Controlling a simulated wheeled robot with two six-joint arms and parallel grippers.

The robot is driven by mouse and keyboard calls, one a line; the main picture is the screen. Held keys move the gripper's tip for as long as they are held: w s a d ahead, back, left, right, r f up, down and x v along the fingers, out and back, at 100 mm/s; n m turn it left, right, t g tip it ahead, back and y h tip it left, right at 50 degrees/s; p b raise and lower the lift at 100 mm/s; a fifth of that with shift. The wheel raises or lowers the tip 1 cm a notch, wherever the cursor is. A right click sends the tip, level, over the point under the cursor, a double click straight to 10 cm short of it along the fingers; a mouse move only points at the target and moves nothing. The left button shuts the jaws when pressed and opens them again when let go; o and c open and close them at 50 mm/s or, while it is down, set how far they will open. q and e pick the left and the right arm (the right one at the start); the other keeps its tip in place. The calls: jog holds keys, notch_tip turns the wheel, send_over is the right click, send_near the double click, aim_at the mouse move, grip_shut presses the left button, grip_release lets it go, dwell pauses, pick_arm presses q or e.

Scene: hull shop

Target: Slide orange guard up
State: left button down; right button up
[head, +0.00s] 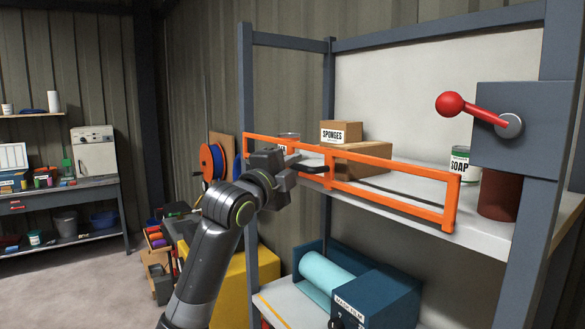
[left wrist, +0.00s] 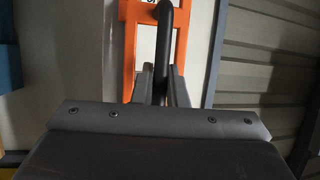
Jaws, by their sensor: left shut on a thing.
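The orange guard (head: 395,196) is a long rectangular frame with crossbars. In the left wrist view the orange guard (left wrist: 128,50) rises behind a dark bar, and my left gripper's fingers (left wrist: 162,85) sit close on either side of that bar. The exact contact is partly hidden. My right gripper is in neither view.
A sponges box (head: 341,132), a brown carton (head: 362,158) and a soap can (head: 459,161) stand on the upper shelf behind the guard. A red-knobbed lever (head: 480,112) is on a grey box at right. A blue box (head: 378,298) stands on the shelf below.

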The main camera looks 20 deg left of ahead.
pick_arm(q)
jog(key=c, duration=1.5)
grip_release()
jog(key=shift+r, duration=0.35)
jog(key=shift+o, duration=0.2)
jog(key=shift+f, duration=0.1)
jog(key=shift+s, duration=0.1)
jog(key=shift+s+f, duration=0.15)
jog(key=shift+s, duration=0.05)
jog(key=b+v, duration=0.8)
jog(key=v, duration=0.9)
jog(key=shift+w, duration=0.15)
